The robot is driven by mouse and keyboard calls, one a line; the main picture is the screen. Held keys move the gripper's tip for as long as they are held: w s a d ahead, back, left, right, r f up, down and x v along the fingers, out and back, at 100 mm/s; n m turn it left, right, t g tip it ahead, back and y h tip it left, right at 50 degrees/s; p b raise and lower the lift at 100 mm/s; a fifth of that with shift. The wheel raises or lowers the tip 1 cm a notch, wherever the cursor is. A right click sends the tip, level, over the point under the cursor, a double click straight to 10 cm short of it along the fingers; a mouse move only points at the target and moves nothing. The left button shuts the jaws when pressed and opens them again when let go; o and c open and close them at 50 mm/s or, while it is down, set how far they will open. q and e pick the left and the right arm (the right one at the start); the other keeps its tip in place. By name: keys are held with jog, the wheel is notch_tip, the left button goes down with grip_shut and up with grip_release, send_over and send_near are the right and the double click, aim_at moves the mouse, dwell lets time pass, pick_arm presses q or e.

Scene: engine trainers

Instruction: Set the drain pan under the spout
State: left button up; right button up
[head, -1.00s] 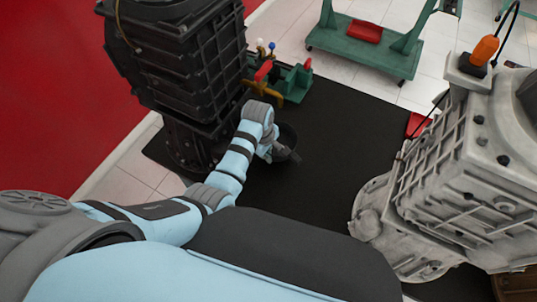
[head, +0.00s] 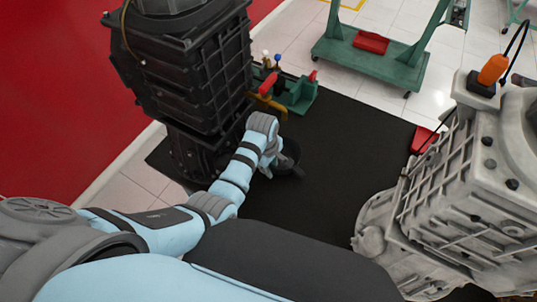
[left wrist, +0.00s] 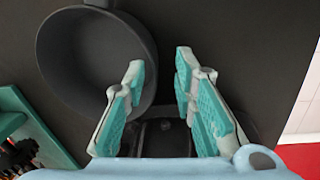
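The drain pan (head: 291,153) is a dark round pan on the black mat, partly hidden by my left arm in the head view. In the left wrist view its open bowl (left wrist: 88,62) is at the upper left and looks empty. My left gripper (left wrist: 160,72) has its two teal-padded fingers apart, the left one overlapping the pan's rim in the picture. A dark bar, perhaps the pan's handle, passes behind the fingers; I cannot tell whether they touch it. A brass-coloured fitting (head: 268,104), possibly the spout, juts out beside the black engine. My right gripper is not in view.
The black engine (head: 185,75) stands left of the pan, with a green fixture (head: 296,95) behind the pan. A grey engine (head: 470,190) stands at right. A green wheeled stand (head: 372,55) is at the back.

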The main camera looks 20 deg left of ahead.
pick_arm(q)
notch_tip(320, 180, up, 10)
jog(key=s+p, duration=0.1)
jog(key=p, duration=0.1)
jog(key=shift+s+a+f, duration=0.15)
jog(key=shift+a, duration=0.1)
